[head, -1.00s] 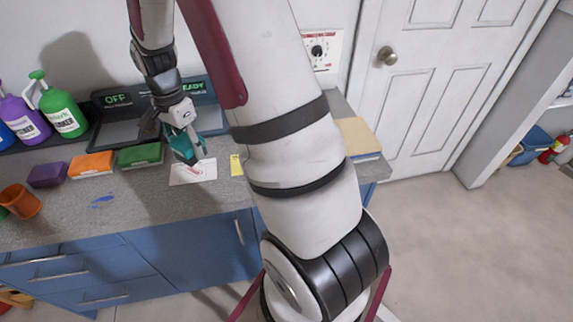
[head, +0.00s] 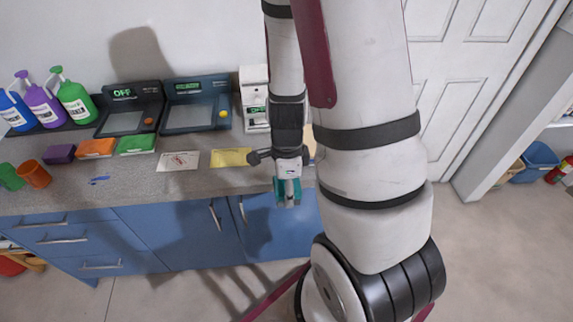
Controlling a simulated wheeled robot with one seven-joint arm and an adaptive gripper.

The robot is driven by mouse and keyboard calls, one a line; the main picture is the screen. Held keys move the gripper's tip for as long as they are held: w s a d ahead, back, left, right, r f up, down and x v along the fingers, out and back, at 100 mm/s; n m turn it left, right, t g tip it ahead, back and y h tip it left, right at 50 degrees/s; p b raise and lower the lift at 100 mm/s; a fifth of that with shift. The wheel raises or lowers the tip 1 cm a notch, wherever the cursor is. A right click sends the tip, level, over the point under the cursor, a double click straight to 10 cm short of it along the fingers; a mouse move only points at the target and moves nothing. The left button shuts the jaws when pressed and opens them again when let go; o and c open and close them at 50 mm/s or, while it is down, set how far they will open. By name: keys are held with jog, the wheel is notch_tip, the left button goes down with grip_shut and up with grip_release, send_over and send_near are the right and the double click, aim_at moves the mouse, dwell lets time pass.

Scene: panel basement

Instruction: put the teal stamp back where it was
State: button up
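My gripper (head: 287,180) is at the middle right of the head view, pointing down near the counter's front edge. The teal stamp (head: 289,195) shows at its fingertips, upright and apparently held between them. The stamp appears against the blue cabinet front; its exact height and distance from the counter edge cannot be told. A white card (head: 178,161) with a red mark lies on the counter to the left. A yellow card (head: 230,157) lies just right of it.
The counter (head: 150,187) carries two dark devices with screens (head: 196,116) (head: 127,121), a white box (head: 254,97), and purple, orange and green sponges (head: 96,147). Spray bottles (head: 75,101) and cups (head: 34,174) stand at left. My arm hides the counter's right end.

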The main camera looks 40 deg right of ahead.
jog(key=w+b, duration=0.1)
jog(key=b, duration=0.2)
jog(key=shift+w+d+f, duration=0.3)
jog(key=shift+w+d, duration=0.1)
jog(key=shift+w+d+b, duration=0.25)
jog(key=shift+w+b, duration=0.15)
jog(key=shift+b, duration=0.8)
jog(key=w+d, duration=0.1)
jog(key=w, duration=0.3)
jog(key=w+d, duration=0.2)
jog(key=w, duration=0.2)
jog(key=w+d+f, duration=0.1)
jog(key=w+d, duration=0.1)
jog(key=w, duration=0.1)
jog(key=shift+w+d, duration=0.2)
jog(key=shift+w, duration=0.2)
jog(key=shift+f+p, duration=0.45)
jog(key=shift+f, duration=1.3)
jog(key=o, duration=0.6)
jog(key=shift+f, duration=0.15)
jog(key=o, duration=0.3)
